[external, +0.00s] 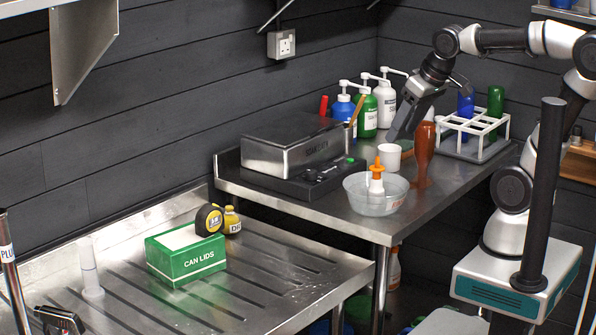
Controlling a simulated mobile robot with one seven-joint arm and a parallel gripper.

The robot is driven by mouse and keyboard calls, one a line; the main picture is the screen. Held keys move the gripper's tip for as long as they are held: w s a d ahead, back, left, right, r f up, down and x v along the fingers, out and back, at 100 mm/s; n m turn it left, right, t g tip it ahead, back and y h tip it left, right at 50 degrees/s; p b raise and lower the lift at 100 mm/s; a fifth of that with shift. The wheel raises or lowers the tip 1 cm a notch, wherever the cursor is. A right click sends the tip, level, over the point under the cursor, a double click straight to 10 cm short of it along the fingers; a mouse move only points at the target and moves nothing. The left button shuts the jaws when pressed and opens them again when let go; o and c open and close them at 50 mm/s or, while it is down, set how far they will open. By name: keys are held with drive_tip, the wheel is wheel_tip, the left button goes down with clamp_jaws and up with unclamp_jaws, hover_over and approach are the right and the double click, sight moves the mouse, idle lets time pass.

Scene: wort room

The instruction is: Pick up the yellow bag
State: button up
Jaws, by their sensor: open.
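A small yellow item (232,221) with dark print stands on the drainboard at the left, behind the green CAN LIDS box (186,254). It looks like a bag or small bottle; I cannot tell which, and its lower part is partly hidden. No other yellow bag is clear in view. My gripper (396,134) is open and points down over the back table, near a white cup (389,157). It is far to the right of the yellow item, and nothing shows between its fingers.
The steel back table (340,225) holds a scale with a steel box (292,148), pump bottles (367,112), a clear bowl (375,193) with an orange-topped bottle, a brown bottle (424,155) and a white bottle rack (474,133). The ribbed drainboard (300,270) is clear right of the green box.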

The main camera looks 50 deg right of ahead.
drive_tip(key=w+a+m, duration=0.1)
drive_tip(key=w+a, duration=0.3)
drive_tip(key=w, duration=1)
drive_tip(key=m, duration=0.2)
hover_over(233, 213)
drive_tip(key=s+a, duration=0.2)
drive_tip(key=s, duration=0.4)
wheel_tip(233, 213, down, 13)
drive_tip(key=shift+g+h, duration=0.4)
drive_tip(key=shift+g, duration=0.1)
drive_tip(key=x, duration=1.1)
drive_tip(key=shift+w+d+f+b, duration=0.2)
drive_tip(key=shift+w+d+b, duration=0.05)
drive_tip(key=shift+d+b, duration=0.1)
drive_tip(key=shift+x, duration=3.1)
drive_tip(key=shift+d, duration=0.1)
drive_tip(key=c, duration=1.1)
